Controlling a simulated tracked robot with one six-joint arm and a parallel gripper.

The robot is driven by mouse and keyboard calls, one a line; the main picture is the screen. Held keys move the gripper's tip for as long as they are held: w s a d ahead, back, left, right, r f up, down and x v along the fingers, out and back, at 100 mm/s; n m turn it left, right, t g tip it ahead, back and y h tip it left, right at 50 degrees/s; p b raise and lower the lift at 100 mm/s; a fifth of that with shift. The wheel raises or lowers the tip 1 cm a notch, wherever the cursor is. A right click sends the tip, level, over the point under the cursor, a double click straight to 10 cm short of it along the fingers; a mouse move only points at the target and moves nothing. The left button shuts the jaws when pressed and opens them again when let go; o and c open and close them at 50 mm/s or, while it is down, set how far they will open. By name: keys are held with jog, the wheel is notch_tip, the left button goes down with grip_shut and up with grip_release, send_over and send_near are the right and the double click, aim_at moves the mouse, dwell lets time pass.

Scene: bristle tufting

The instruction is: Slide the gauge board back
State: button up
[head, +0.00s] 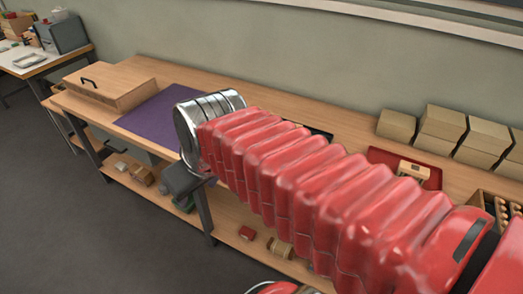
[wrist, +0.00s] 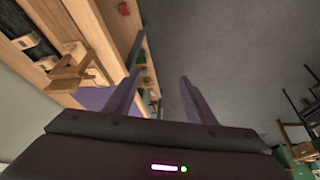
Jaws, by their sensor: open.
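I cannot pick out the gauge board for certain. A low wooden box or board with a black handle (head: 105,83) lies at the left end of the bench in the head view. In the wrist view, a wooden piece (wrist: 80,75) stands out at the bench edge on the left; I cannot tell what it is. My gripper (wrist: 160,76) is open and empty in the wrist view, its two purple fingers apart over the grey floor beside the bench. In the head view my red arm and silver wrist hide much of the bench middle.
A purple mat (head: 160,118) lies on the bench (head: 160,70) right of the wooden box. A red tray (head: 382,157) and stacked cardboard boxes (head: 440,122) are at the right. A lower shelf (head: 235,220) carries small items. The floor (head: 70,220) in front is clear.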

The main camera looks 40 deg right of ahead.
jog(key=w+d+n, duration=0.1)
jog(key=w+d, duration=0.7)
jog(key=w+d+f, duration=0.2)
jog(key=d+f, duration=0.2)
jog(key=d, duration=0.5)
jog(key=w+d+f+n+y, duration=0.1)
jog(key=d+f, duration=0.3)
jog(key=d, duration=0.6)
jog(key=w+d+f+n, duration=0.1)
jog(key=w+d+f, duration=0.3)
jog(key=d, duration=0.6)
jog(key=shift+g+y, duration=0.3)
jog(key=shift+w+f, duration=0.15)
jog(key=shift+f, duration=0.05)
jog(key=x, duration=1.3)
jog(key=shift+f, duration=0.35)
jog(key=shift+d, duration=0.1)
grip_shut()
